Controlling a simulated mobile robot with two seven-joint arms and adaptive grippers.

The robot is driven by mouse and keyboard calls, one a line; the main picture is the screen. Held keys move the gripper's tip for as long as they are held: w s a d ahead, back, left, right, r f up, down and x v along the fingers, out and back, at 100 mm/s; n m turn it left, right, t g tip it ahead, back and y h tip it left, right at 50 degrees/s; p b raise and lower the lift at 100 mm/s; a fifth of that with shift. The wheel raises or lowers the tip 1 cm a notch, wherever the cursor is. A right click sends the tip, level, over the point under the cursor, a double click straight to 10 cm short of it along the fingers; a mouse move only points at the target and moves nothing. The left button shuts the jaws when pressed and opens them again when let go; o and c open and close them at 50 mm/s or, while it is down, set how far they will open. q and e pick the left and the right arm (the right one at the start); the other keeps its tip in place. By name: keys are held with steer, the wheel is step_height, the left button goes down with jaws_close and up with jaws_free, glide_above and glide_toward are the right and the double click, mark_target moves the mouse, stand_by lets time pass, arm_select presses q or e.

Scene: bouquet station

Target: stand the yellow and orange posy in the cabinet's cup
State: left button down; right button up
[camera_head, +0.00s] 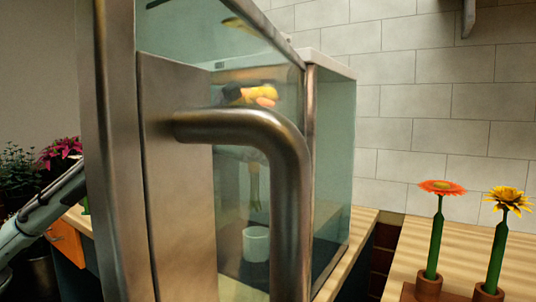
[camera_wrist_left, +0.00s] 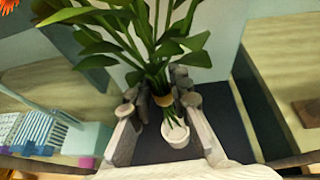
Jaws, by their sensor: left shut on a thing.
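The yellow and orange posy (camera_head: 258,95) shows through the cabinet's glass in the head view, blooms up. Its stems (camera_head: 254,180) hang down behind the thick door handle, their ends just above the cup (camera_head: 256,243). In the left wrist view my left gripper (camera_wrist_left: 161,99) is shut on the posy's stems at a tan band, below broad green leaves (camera_wrist_left: 110,30). The pale cup (camera_wrist_left: 175,138) lies beyond the stem ends there. The stems look apart from the cup in the head view. The handle hides much of my left gripper there. My right gripper is not in view.
The cabinet's metal door frame and handle (camera_head: 290,200) fill the near foreground. An orange flower (camera_head: 442,187) and a yellow flower (camera_head: 508,200) stand in brown holders on the wooden counter at right. A blue and white striped item (camera_wrist_left: 40,132) lies left in the wrist view.

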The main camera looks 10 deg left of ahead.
arm_select(q)
steer(key=shift+w+d, duration=0.1)
steer(key=shift+w, duration=0.3)
steer(key=shift+s+f, duration=0.1)
steer(key=shift+f, duration=1.7)
steer(key=shift+s+f, duration=0.1)
steer(key=shift+f, duration=0.05)
steer(key=shift+f, duration=2.85)
stand_by(1.1)
steer(key=c, duration=0.8)
jaws_free()
steer(key=shift+o, duration=0.2)
